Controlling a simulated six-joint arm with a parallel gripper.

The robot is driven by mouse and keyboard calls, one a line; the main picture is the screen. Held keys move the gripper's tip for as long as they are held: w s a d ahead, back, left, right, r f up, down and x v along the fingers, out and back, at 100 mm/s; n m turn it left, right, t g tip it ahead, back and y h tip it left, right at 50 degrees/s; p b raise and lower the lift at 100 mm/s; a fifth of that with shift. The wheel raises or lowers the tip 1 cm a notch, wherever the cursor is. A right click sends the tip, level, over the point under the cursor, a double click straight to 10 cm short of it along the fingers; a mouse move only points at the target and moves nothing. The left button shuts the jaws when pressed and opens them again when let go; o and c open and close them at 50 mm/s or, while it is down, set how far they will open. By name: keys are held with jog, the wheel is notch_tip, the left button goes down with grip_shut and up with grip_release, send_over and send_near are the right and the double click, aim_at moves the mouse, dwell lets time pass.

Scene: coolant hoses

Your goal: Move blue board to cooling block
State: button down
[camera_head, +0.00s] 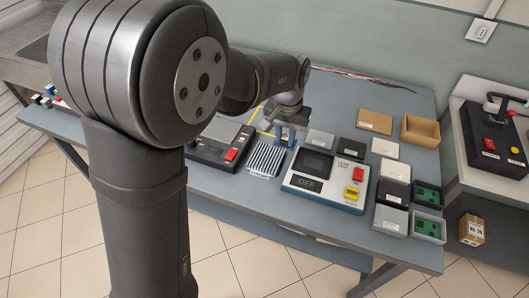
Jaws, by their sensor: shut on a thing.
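My gripper (288,124) is over the table, at the far side of the finned metal block, and is shut. A small blue piece (284,136) shows at its fingertips, apparently the blue board, but it is too small to make out its shape or tilt. The silver finned block (266,159), which looks like the cooling block, lies on the table just below and left of the gripper in the picture. I cannot tell whether the blue piece touches it.
A dark device with a red switch (221,143) stands left of the block. A blue-and-white unit reading OFF (327,180) stands right. Beyond are several lidded boxes, green boards (428,195) in trays and an open cardboard box (420,131). My arm hides the table's left part.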

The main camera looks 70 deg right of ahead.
jog(key=s+a, duration=0.2)
jog(key=s, duration=0.1)
send_over(266, 158)
notch_tip(266, 158, down, 8)
jog(key=shift+r, duration=0.2)
jog(key=shift+f, duration=2)
jog(key=shift+f, duration=0.1)
jog(key=c, duration=1.3)
grip_release()
jog(key=shift+o, duration=0.2)
notch_tip(266, 158, up, 12)
